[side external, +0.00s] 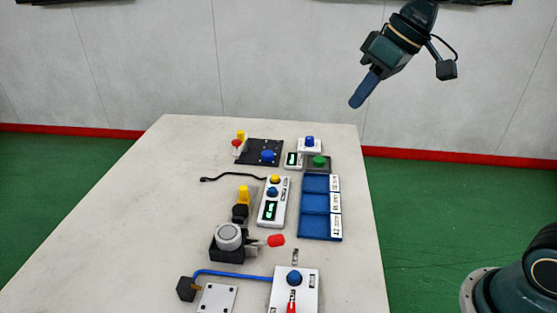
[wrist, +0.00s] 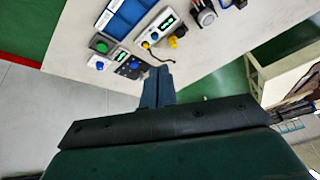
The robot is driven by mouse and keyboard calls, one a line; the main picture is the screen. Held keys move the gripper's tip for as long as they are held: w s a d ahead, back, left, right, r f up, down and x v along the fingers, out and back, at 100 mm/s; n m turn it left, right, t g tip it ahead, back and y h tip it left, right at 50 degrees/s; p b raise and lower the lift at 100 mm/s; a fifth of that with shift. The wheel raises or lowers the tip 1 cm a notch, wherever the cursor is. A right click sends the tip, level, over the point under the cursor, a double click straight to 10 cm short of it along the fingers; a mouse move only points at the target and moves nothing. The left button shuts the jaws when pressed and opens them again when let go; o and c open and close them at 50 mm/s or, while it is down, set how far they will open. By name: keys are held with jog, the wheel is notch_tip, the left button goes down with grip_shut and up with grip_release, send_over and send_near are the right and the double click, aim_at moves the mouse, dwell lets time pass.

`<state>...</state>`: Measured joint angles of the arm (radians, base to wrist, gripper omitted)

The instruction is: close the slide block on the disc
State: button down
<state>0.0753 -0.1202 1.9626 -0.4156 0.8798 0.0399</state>
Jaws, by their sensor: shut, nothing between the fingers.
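A grey-white round disc (side external: 229,232) sits on a black block-like base (side external: 226,253) near the front middle of the table. A lever with a red tip (side external: 276,240) sticks out to the right of the base. I cannot tell which part is the slide block, or whether it is closed on the disc. The disc also shows small near the top of the wrist view (wrist: 207,18). My gripper (side external: 358,103) is shut and empty, high above the far right of the table and well away from the disc. Its blue fingers (wrist: 158,72) lie together in the wrist view.
Behind the disc stand a yellow-topped part (side external: 243,193) and a white box with a display (side external: 271,213). A blue tray (side external: 315,203) lies to the right. Button boxes (side external: 317,163) stand at the back. A blue tube (side external: 235,274) runs in front. The table's left side is clear.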

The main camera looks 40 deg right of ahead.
aim_at(243, 196)
jog(key=w+a+f+n+g+y, duration=0.15)
jog(key=w+f, duration=0.35)
jog(key=w, duration=0.5)
jog(key=w+f+n+g+y, duration=0.1)
jog(key=w+f+n+y, duration=0.1)
jog(key=w+f, duration=0.55)
jog(key=w+f+n+y, duration=0.1)
jog(key=w+f, duration=0.4)
jog(key=f, duration=0.2)
jog(key=shift+w+d+g, duration=0.3)
jog(key=shift+d+g, duration=0.1)
jog(key=shift+g, duration=0.05)
jog(key=shift+f, duration=0.15)
jog(key=x, duration=1)
jog(key=shift+s+a, duration=0.35)
jog(key=shift+a, duration=0.15)
jog(key=shift+s+a, duration=0.85)
jog(key=shift+a, duration=0.35)
